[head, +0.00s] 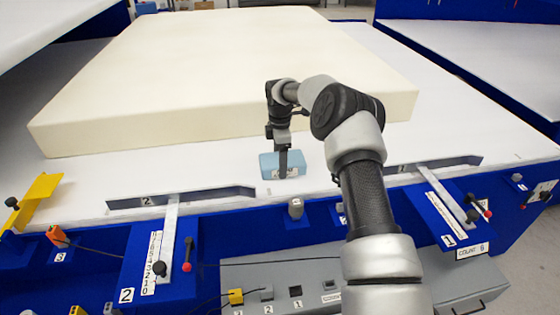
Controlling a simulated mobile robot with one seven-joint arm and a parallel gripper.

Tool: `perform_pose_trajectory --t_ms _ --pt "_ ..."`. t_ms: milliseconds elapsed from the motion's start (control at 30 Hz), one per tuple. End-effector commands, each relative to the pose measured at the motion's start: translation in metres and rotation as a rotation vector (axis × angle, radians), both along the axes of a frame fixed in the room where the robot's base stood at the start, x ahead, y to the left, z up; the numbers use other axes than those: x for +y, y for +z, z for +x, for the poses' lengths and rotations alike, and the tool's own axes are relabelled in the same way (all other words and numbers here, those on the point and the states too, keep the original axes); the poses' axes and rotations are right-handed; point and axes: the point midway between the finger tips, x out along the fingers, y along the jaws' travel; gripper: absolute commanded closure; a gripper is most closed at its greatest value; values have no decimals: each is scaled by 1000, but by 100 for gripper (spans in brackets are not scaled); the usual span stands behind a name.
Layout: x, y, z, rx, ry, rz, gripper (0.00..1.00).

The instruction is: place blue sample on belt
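The blue sample (270,167) is a light blue block with a pale label on its front. It is in the head view, near the front of the white belt (75,180), just in front of the large cream foam block. My gripper (283,165) points down at the sample, with a dark finger in front of its front face. The other finger is hidden, so I cannot tell whether it grips the sample or only stands beside it. I also cannot tell whether the sample's underside touches the belt.
The large cream foam block (230,70) fills the belt behind the sample. Low grey guide bars stand to the left (180,197) and right (435,163) along the front edge. A yellow bracket (38,198) is at the far left. A grey control box (300,285) is below.

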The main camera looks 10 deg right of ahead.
Motion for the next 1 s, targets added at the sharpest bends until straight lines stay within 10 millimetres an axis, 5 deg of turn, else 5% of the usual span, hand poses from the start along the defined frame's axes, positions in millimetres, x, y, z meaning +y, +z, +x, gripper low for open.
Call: perform_pose_trajectory --t_ms 133,533,1000 --pt "0 -1 0 0 0 0 12" --pt "0 10 1 -2 0 0 12" --pt "0 103 1 -3 0 0 12"
